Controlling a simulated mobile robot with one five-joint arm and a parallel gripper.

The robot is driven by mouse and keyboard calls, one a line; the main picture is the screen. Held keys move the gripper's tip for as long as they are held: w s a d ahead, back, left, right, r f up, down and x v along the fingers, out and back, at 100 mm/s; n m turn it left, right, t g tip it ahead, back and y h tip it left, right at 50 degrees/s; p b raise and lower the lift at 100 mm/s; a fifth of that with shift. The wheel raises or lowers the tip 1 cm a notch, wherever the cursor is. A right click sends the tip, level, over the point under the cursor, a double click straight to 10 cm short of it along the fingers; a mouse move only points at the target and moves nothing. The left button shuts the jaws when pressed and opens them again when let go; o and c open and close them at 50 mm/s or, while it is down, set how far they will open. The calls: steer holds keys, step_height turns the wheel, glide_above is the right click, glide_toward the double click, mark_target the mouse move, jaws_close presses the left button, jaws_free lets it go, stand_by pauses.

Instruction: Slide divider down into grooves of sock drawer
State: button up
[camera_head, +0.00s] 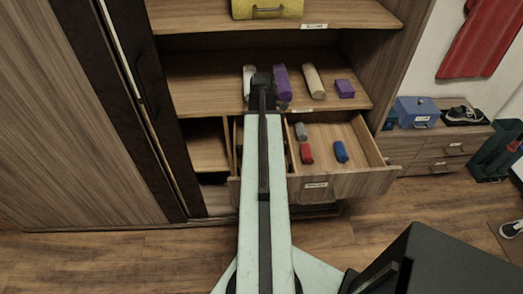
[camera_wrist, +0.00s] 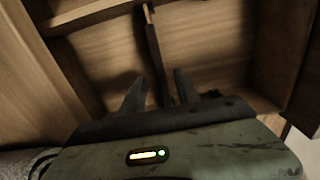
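The sock drawer (camera_head: 360,183) is pulled out below the shelf and shows light wood inside. In the wrist view, a narrow dark-brown slat with a pale end, which looks like the divider (camera_wrist: 153,45), runs from the top edge down between my fingers. My gripper (camera_wrist: 159,88) has its two dark fingers apart, one on each side of the slat, with gaps visible. The slat's near end is hidden by the gripper body. I cannot tell whether it sits in grooves. In the head view my gripper (camera_head: 262,82) is partly hidden by my arm, which covers the drawer's left part.
A grey roll (camera_head: 300,131), a red roll (camera_head: 306,153) and a blue roll (camera_head: 341,151) lie in the drawer's right part. Several rolls, including a purple one (camera_head: 282,82), lie on the shelf above. A dark door edge (camera_head: 130,110) stands at left.

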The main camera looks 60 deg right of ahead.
step_height(320, 180, down, 5)
steer(key=b, duration=0.4)
steer(key=shift+s+a+f+b, duration=0.1)
steer(key=shift+f+b, duration=0.05)
steer(key=shift+b, duration=0.2)
steer(key=shift+r, duration=0.2)
jaws_close()
steer(key=shift+r, duration=0.1)
step_height(320, 180, up, 18)
steer(key=p, duration=1.8)
